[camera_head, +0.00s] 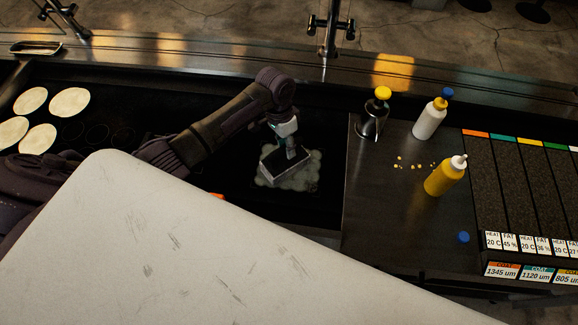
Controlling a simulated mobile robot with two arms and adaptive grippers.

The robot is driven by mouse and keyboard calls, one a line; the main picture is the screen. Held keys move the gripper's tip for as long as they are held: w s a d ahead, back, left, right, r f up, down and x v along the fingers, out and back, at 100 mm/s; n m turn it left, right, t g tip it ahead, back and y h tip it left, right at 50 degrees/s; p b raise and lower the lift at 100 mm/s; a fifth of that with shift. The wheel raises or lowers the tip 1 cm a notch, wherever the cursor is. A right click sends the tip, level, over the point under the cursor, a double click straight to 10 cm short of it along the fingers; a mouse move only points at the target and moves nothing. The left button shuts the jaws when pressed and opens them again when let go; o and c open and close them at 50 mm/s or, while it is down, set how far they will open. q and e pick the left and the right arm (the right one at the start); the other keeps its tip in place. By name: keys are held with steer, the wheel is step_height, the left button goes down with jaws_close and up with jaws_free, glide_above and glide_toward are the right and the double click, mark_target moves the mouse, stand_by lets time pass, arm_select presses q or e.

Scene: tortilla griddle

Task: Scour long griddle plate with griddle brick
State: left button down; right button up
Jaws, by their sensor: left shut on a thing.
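The griddle brick (272,172) is a grey block at the middle of the head view. My left gripper (293,152) comes down over it and is shut on it. The brick sits tilted in the picture on the dark long griddle plate (225,175), over a pale, foamy-looking patch (302,180). Part of the brick's top is hidden by the gripper. My right gripper is not in view.
Several tortillas (69,102) lie on the dark surface at the left. A metal bottle (372,118), a white bottle (428,122) and a yellow bottle (444,178) stand on the counter at right, near yellow crumbs (415,165). Labelled dark strips (500,180) lie beyond.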

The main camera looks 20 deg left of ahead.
arm_select(q)
steer(key=shift+d+f, duration=0.1)
steer(key=shift+w+d, duration=0.25)
steer(key=shift+d, duration=0.55)
steer(key=shift+w+d, duration=0.2)
steer(key=shift+d, duration=0.55)
steer(key=shift+w+d, duration=0.25)
steer(key=shift+d, duration=0.55)
steer(key=shift+w+d, duration=0.2)
steer(key=shift+d, duration=0.95)
steer(key=a, duration=0.2)
steer(key=s+a, duration=0.1)
steer(key=a, duration=0.1)
steer(key=shift+s+a, duration=0.1)
steer(key=shift+s, duration=0.05)
steer(key=shift+a, duration=0.4)
